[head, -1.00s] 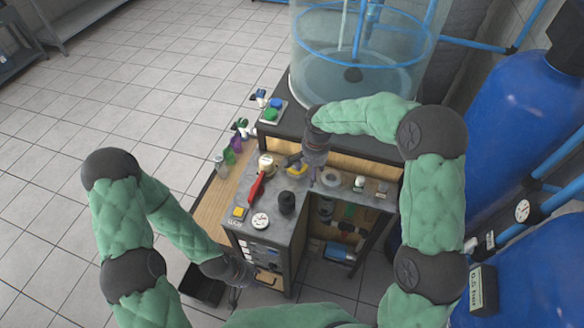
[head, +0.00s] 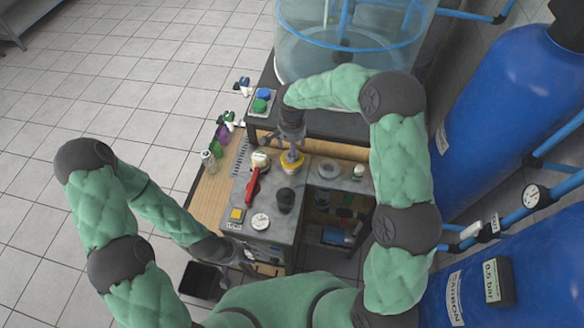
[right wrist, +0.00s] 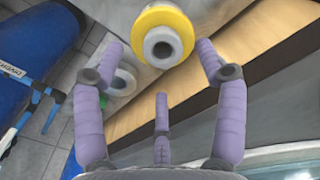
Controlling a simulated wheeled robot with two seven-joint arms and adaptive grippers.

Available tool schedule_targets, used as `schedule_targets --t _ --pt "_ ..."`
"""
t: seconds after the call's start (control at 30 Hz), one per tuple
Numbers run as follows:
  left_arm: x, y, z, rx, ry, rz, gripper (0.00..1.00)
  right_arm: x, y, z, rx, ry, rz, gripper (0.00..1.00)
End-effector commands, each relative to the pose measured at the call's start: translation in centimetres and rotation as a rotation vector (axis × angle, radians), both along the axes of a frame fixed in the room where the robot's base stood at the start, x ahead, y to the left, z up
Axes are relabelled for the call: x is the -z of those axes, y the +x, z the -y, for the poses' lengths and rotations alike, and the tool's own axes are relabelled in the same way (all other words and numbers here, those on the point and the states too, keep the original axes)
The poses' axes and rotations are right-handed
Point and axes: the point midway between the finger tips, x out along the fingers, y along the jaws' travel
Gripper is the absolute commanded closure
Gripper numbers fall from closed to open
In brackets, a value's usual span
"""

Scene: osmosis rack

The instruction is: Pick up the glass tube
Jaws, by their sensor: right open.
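I cannot surely pick out a glass tube. A small clear bottle (head: 208,161) stands at the left edge of the rack and may be glass. My right gripper (head: 291,148) is open over the rack top, just behind a yellow-ringed round piece (head: 292,163). In the right wrist view this piece (right wrist: 163,38) has a grey hollow centre and lies beyond the open fingers (right wrist: 162,62), with nothing held between them. My left gripper (head: 245,262) is low by the front of the rack, small and partly hidden; its jaws are unclear.
A red-handled tool (head: 253,187), a black knob (head: 285,200) and a gauge (head: 260,222) are on the grey rack top (head: 266,205). Green and purple bottles (head: 222,134) stand at left. A clear tank (head: 345,45) is behind; blue tanks (head: 495,130) are at right.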

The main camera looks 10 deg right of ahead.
Motion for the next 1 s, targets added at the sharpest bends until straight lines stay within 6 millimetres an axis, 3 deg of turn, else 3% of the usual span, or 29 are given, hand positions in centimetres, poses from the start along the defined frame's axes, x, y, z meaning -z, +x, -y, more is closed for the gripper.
schedule_targets --t 0.3,0.57,0.73,0.77,1.0 --pt "-0.3 0.0 0.0 0.000 0.000 0.000 0.60 3.9 0.2 0.1 -0.001 0.000 -0.001 0.28" --pt "-0.3 0.0 0.0 0.000 0.000 0.000 0.60 4.2 0.3 0.1 -0.001 0.000 0.000 0.28" --pt "-0.3 0.0 0.0 0.000 0.000 0.000 0.60 4.2 0.3 0.1 -0.001 0.000 0.000 0.70" --pt "-0.3 0.0 0.0 0.000 0.000 0.000 0.60 4.2 0.3 0.1 -0.001 0.000 0.000 0.75" --pt "-0.3 0.0 0.0 0.000 0.000 0.000 0.60 4.2 0.3 0.1 -0.001 0.000 0.000 0.75"
